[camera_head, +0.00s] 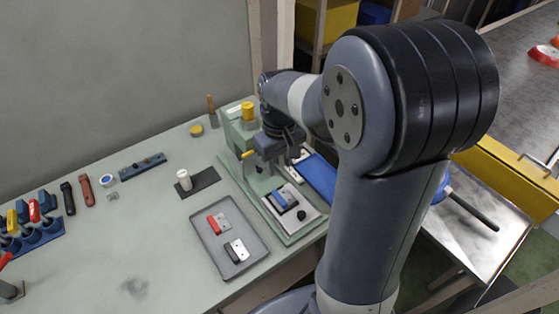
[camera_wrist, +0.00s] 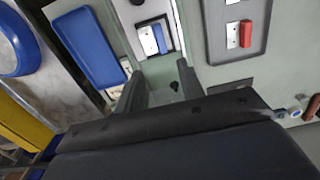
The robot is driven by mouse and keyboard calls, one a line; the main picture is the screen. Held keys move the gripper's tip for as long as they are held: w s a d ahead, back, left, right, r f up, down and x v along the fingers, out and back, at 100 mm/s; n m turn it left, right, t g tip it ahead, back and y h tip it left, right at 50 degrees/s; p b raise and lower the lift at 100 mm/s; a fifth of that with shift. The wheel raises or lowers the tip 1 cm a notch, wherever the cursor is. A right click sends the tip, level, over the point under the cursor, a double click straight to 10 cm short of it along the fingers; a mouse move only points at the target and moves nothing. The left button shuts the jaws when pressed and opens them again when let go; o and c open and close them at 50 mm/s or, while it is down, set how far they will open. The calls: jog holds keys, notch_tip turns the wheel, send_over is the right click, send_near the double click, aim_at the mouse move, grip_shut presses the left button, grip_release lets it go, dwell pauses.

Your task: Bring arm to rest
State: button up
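My gripper (camera_wrist: 160,84) is in the lower middle of the wrist view, its two dark fingers apart with only the green fixture showing between them. In the head view my gripper (camera_head: 279,158) hangs low over the green fixture (camera_head: 232,158), and its fingertips are hard to make out there. My arm is bent, with its large joint at the right of the head view. A blue-handled part (camera_head: 281,199) sits on the fixture's pale plate, in front of my gripper; it also shows in the wrist view (camera_wrist: 158,39).
A blue slab (camera_head: 316,176) lies right of the fixture. A white cylinder (camera_head: 184,180) stands on a dark pad.

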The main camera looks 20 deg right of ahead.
aim_at(280, 197)
jog(key=shift+r, duration=0.2)
dwell(0.4)
notch_tip(280, 197, down, 13)
jog(key=shift+f, duration=0.2)
jog(key=shift+r, duration=0.15)
dwell(0.4)
